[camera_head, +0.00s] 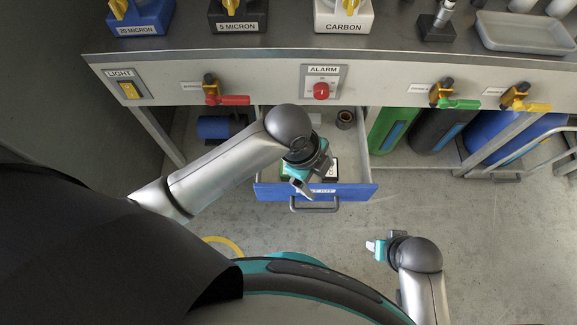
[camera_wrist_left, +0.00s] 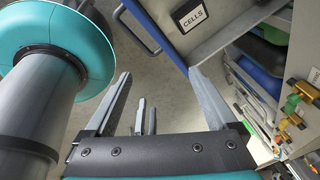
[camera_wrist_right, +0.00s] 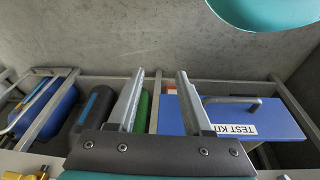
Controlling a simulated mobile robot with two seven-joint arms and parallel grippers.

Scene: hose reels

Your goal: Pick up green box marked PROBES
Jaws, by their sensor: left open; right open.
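The drawer (camera_head: 355,191) has a blue front with a TEST KIT label, partly covered by my gripper. My left gripper (camera_head: 303,190) is open and empty above the drawer; its spread fingers show in the left wrist view (camera_wrist_left: 160,73). A box marked CELLS (camera_wrist_left: 190,16) lies in the drawer. My right gripper (camera_head: 372,247) is open and empty, in front of the drawer at right.
The bench above carries a red ALARM button (camera_head: 321,91), a LIGHT switch (camera_head: 130,90) and several valves. A dark round item (camera_head: 345,119) sits at the drawer's back right. Green, black and blue cylinders (camera_head: 390,128) stand under the bench.

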